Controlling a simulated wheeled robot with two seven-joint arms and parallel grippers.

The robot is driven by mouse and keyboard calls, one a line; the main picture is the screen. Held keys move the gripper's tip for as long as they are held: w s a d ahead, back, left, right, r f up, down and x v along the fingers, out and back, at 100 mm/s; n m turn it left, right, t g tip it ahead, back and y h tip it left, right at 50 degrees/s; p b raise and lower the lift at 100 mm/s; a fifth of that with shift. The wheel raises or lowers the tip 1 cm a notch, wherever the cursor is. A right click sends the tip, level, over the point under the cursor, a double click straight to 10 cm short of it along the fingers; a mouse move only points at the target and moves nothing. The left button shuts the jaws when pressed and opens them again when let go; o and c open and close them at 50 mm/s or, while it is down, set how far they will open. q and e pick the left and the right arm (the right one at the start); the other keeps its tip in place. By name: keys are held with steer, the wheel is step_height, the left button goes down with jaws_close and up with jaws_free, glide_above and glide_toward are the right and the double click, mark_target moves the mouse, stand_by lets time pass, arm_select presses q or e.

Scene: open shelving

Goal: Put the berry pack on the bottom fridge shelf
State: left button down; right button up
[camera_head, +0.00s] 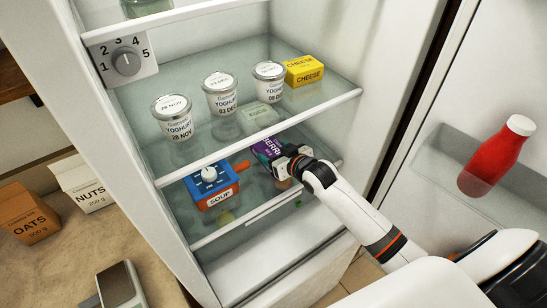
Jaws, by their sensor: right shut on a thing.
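The berry pack (266,151) is a small purple box with partly hidden lettering. It is inside the fridge, below the shelf with the yoghurts, to the right of the soup box. My right gripper (287,165) is shut on it, reaching in from the right. The gripper hides part of the pack, and I cannot tell whether the pack touches the glass under it. The lower glass shelf (238,228) holds the soup box at its left. My left gripper is not in view.
The blue and orange soup box (212,188) stands left of the pack. Several yoghurt cups and a yellow cheese box (304,70) stand on the shelf (340,100) above. A red bottle (496,157) is in the open door at right. Oats (30,215) and nuts (84,188) boxes are outside at left.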

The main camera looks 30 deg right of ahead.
step_height(320, 180, down, 3)
steer(key=shift+r, duration=0.1)
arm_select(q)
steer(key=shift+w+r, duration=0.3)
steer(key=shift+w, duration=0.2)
arm_select(e)
steer(key=o, duration=1.2)
steer(key=shift+f, duration=0.2)
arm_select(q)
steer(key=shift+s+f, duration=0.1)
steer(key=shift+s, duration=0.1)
arm_select(e)
steer(key=shift+r, duration=0.15)
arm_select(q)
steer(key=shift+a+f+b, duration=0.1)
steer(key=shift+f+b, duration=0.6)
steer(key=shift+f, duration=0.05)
arm_select(e)
steer(key=v, duration=1.2)
